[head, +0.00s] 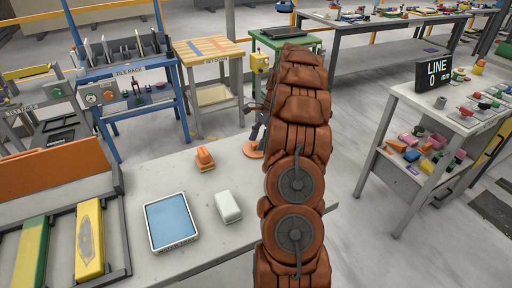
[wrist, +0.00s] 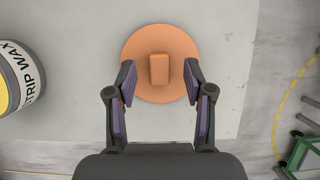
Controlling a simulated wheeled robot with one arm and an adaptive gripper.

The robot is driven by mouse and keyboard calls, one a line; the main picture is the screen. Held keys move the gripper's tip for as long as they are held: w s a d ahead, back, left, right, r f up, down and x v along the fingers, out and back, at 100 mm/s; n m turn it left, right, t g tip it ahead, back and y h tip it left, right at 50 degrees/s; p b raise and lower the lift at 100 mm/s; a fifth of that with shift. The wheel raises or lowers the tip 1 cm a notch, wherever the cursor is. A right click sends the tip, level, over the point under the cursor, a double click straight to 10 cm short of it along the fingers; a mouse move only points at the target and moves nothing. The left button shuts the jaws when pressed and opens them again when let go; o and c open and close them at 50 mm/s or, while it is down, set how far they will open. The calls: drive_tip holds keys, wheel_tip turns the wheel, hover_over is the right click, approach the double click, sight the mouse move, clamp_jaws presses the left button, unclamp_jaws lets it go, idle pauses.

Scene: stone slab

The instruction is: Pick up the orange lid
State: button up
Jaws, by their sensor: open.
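The orange lid (wrist: 160,42) is a flat round disc with a small raised block handle, seen from above in the wrist view. It lies on the pale slab top (wrist: 60,115). My gripper (wrist: 160,78) is open, its two purple-padded fingers on either side of the lid's near half, with the handle between and just ahead of the fingertips. Nothing is held. In the head view the lid (head: 252,150) shows only partly beside my brown arm, which hides much of my gripper.
Bare slab lies around the lid.

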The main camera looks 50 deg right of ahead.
drive_tip(key=shift+a+f, duration=0.15)
drive_tip(key=shift+f, duration=0.25)
clamp_jaws()
